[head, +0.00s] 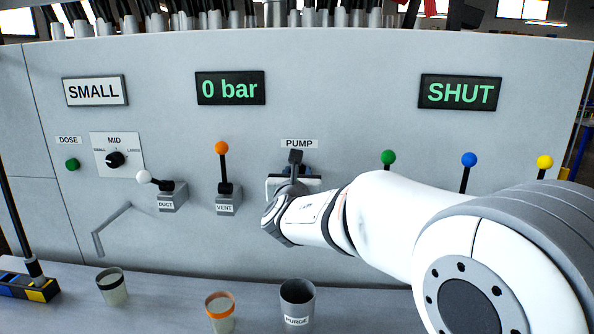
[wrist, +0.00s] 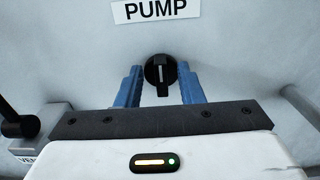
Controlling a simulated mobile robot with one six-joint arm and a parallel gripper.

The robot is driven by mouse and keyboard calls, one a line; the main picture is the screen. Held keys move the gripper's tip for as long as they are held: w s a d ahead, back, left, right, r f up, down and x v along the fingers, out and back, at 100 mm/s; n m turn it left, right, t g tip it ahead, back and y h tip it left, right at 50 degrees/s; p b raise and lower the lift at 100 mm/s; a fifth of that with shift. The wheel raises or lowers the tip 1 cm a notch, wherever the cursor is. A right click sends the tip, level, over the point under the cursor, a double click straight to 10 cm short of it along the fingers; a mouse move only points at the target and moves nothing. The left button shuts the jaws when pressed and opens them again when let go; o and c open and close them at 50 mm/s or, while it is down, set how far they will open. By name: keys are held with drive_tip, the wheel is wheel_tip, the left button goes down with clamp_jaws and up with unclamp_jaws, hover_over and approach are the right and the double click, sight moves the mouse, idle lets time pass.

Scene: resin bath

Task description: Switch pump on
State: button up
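The pump switch is a round black knob (wrist: 160,72) under the PUMP label (wrist: 155,9) in the wrist view. Its grip bar with a white mark stands upright. My gripper (wrist: 160,84) is open, with one blue finger on each side of the knob. A gap shows between each finger and the knob, and nothing is held. In the head view the PUMP label (head: 299,144) shows above my gripper (head: 294,172), which is at the panel and hides the knob. The pressure display (head: 230,88) reads 0 bar.
Left of my gripper are the orange-ball VENT lever (head: 223,175) and white-ball DUCT lever (head: 163,187). Green (head: 388,158), blue (head: 469,160) and yellow (head: 544,162) balls rise behind my arm. Cups (head: 297,305) stand on the ledge below.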

drive_tip(key=shift+w, duration=0.2)
clamp_jaws()
drive_tip(key=shift+d, duration=0.1)
drive_tip(key=m+b, duration=0.4)
drive_tip(key=b, duration=0.2)
drive_tip(key=m+b, duration=0.4)
drive_tip(key=b, duration=0.3)
drive_tip(key=d+m+b, duration=0.1)
drive_tip(key=m+b, duration=0.3)
drive_tip(key=b, duration=0.2)
drive_tip(key=shift+f, duration=0.35)
drive_tip(key=shift+b, duration=0.3)
